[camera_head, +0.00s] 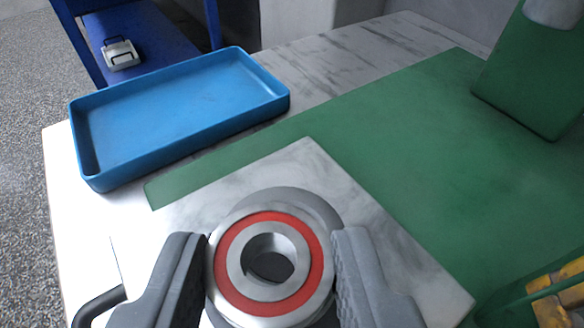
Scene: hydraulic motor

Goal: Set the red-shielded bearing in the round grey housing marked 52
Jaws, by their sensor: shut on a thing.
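The red-shielded bearing (232,284) is a steel ring with a red annular shield and an open centre. My gripper (270,248) is shut on it, with one grey jaw at its left side and one at its right. A round grey part (318,204), likely the housing, shows behind and below the bearing on a pale marbled plate. Most of it is hidden by the bearing, and no 52 marking can be read. I cannot tell whether the bearing touches it or is above it.
The marbled plate (395,262) lies partly over a green mat (430,150). An empty blue tray (190,112) stands at the back left. A green upright block (530,85) is at the upper right, and a yellow object (562,297) at the lower right.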

